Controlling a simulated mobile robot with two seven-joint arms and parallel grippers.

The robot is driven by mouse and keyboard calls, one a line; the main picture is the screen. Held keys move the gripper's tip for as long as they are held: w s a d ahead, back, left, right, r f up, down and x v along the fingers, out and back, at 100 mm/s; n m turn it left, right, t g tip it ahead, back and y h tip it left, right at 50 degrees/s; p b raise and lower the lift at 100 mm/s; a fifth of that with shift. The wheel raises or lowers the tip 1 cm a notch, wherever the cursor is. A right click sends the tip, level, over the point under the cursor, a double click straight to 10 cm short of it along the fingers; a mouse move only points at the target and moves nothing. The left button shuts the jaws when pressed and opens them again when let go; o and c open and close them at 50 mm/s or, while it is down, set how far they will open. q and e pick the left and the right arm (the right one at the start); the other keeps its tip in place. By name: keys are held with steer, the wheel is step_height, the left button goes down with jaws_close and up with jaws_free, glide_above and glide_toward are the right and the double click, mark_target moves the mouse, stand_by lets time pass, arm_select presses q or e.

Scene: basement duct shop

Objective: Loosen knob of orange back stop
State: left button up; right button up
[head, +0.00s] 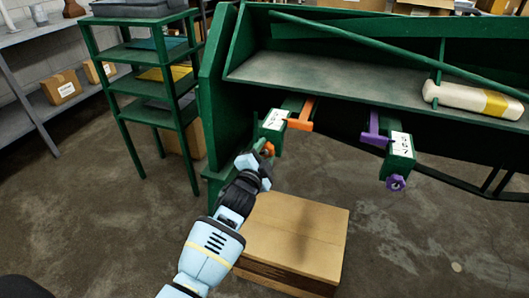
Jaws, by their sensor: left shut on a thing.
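The orange back stop (301,117) is a flat orange bar on a green arm that sticks out under the green machine's bed, beside a white label. The orange knob (269,148) sits at the front end of that arm, partly hidden by my gripper. My left gripper (262,157) comes up from below and is shut on the orange knob. The fingertips are small and partly hidden, so their exact grip is hard to see. My right gripper is not in view.
A purple back stop (374,132) with a purple knob (396,183) is to the right. A cardboard box (295,232) stands on the floor below my left arm. A green shelf rack (152,113) is at left. A wrapped white roll (470,99) lies on the bed.

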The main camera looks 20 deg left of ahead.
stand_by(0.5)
arm_select(q)
steer(key=o, duration=0.9)
steer(key=shift+o, duration=0.2)
steer(key=s+p, duration=0.1)
steer(key=s, duration=0.7)
